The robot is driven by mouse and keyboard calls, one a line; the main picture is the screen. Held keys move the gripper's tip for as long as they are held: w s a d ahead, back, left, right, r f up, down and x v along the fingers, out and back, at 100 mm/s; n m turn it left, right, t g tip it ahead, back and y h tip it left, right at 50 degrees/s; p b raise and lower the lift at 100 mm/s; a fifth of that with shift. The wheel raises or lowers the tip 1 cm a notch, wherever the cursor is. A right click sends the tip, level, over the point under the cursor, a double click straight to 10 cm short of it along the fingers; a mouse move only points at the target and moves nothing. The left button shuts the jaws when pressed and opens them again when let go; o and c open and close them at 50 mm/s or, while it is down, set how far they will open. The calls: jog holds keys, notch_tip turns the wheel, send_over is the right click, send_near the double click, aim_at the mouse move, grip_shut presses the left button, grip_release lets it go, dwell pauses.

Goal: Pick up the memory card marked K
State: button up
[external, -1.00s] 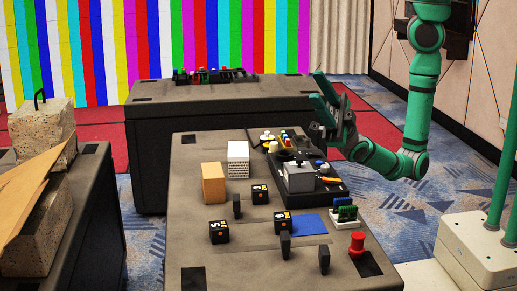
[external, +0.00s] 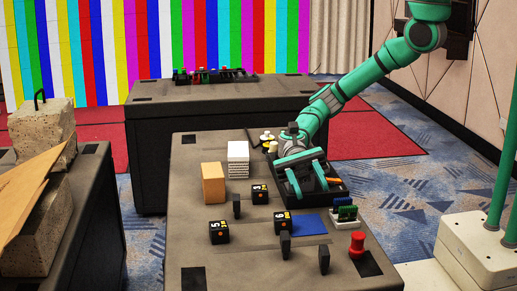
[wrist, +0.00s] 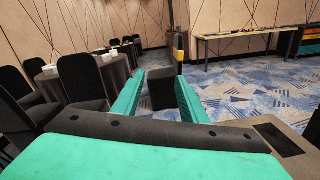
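No letter K is legible in either view, so I cannot tell which thing is the memory card marked K. Small upright green and blue cards (external: 346,212) stand in a white holder (external: 343,223) near the table's right edge. My gripper (external: 311,185) is over the black tray (external: 339,188), behind and left of these cards and apart from them. In the wrist view my gripper (wrist: 160,98) has its two teal fingers spread, with no held object visible between them. My gripper and arm hide much of the tray and its contents.
Dark marked cubes (external: 219,232), upright black pieces (external: 324,258), a blue mat (external: 309,225) and a red knob (external: 357,244) lie nearer the front. An orange-tan block (external: 213,183) and white stack (external: 238,160) stand left. The table's front left is clear.

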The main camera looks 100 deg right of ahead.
aim_at(286, 238)
jog(key=w+d+f+n+h, duration=0.1)
jog(key=d+f, duration=0.2)
jog(key=d, duration=0.1)
jog(key=w+d+f+n+h, duration=0.1)
jog(key=d+f+h, duration=0.1)
jog(key=d+f, duration=0.2)
jog(key=w+d+f+n+h, duration=0.1)
jog(key=w+d+f, duration=0.1)
jog(key=d+f, duration=0.2)
jog(key=shift+d+f+h, duration=0.25)
jog(key=shift+d+h, duration=0.05)
jog(key=shift+f, duration=0.25)
jog(key=x, duration=1)
jog(key=shift+w+a+f, duration=0.15)
grip_shut()
